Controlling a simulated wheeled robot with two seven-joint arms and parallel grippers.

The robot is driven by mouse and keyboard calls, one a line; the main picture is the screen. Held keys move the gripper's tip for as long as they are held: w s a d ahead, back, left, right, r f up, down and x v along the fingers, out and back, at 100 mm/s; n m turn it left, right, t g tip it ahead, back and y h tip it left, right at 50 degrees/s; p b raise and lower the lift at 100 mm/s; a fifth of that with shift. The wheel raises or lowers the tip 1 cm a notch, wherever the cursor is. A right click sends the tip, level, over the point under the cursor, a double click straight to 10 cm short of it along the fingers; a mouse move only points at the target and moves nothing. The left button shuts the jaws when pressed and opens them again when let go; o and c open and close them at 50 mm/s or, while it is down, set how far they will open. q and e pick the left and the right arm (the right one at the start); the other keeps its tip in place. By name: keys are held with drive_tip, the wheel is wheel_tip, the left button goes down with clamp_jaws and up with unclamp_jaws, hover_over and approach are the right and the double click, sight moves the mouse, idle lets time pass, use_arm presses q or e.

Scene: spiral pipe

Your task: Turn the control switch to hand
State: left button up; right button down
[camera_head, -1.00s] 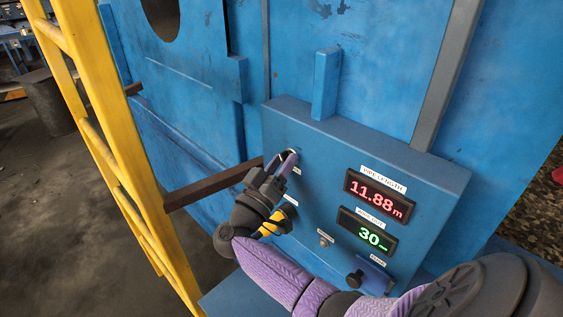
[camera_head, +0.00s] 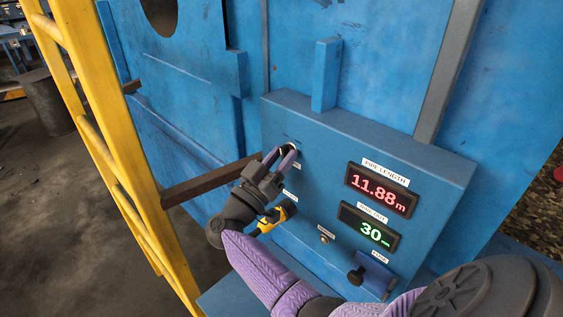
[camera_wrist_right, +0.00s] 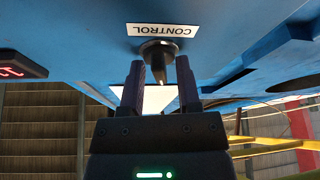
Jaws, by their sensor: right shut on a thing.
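The control switch (camera_wrist_right: 158,50) is a black knob on the blue control box (camera_head: 330,130), below a white CONTROL label that reads upside down in the right wrist view. My right gripper (camera_wrist_right: 160,75) has its two fingers on either side of the knob and is shut on it. In the head view my right gripper (camera_head: 283,152) is at the upper left of the box face, its fingers hiding most of the switch. The switch's exact setting cannot be read. My left gripper is not in view.
A red display (camera_head: 381,189) reads 11.88 m and a green one (camera_head: 369,231) reads 30. A yellow ladder-like frame (camera_head: 105,150) and a brown bar (camera_head: 205,183) stand left.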

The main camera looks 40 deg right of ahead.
drive_tip(key=shift+w+f+m+g+b, duration=0.1)
drive_tip(key=shift+m+g+b, duration=1)
drive_tip(key=shift+m, duration=1)
drive_tip(key=shift+s+r+m+g+b, duration=0.1)
drive_tip(key=shift+m+g+b, duration=1.05)
drive_tip(key=shift+m, duration=0.95)
drive_tip(key=shift+w+f+m+g+b, duration=0.1)
drive_tip(key=shift+m+g+b, duration=1)
drive_tip(key=shift+m, duration=1)
drive_tip(key=c, duration=0.7)
unclamp_jaws()
drive_tip(key=shift+o, duration=0.2)
drive_tip(key=shift+a, duration=0.15)
